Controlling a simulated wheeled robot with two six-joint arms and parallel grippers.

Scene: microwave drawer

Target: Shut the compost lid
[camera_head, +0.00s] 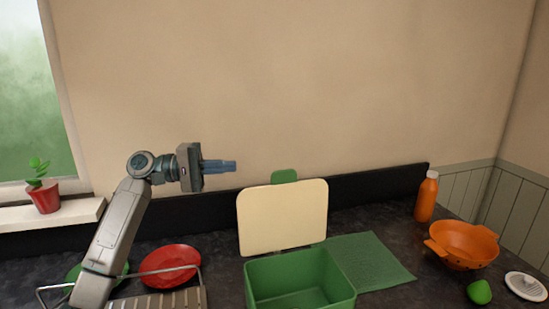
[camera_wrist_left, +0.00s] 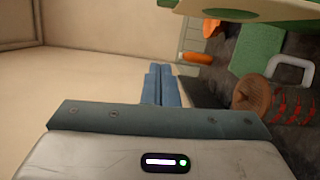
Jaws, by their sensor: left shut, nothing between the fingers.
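The green compost bin (camera_head: 300,290) stands on the dark counter with its top open. Its cream lid (camera_head: 283,218) is raised upright at the back edge, with a green tab (camera_head: 284,176) on top. My left gripper (camera_head: 234,165) is shut and empty, in the air above and to the left of the lid, pointing right. Its blue fingers (camera_wrist_left: 161,85) also show together in the left wrist view, where part of the lid and its green tab (camera_wrist_left: 229,15) appear along the top edge. My right gripper is not in view.
A dish rack (camera_head: 160,300) with a red plate (camera_head: 170,264) stands left of the bin. A green cloth (camera_head: 368,261) lies to its right. An orange bottle (camera_head: 427,196), orange colander (camera_head: 463,244) and green lime (camera_head: 479,292) are farther right. A potted plant (camera_head: 44,194) sits on the sill.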

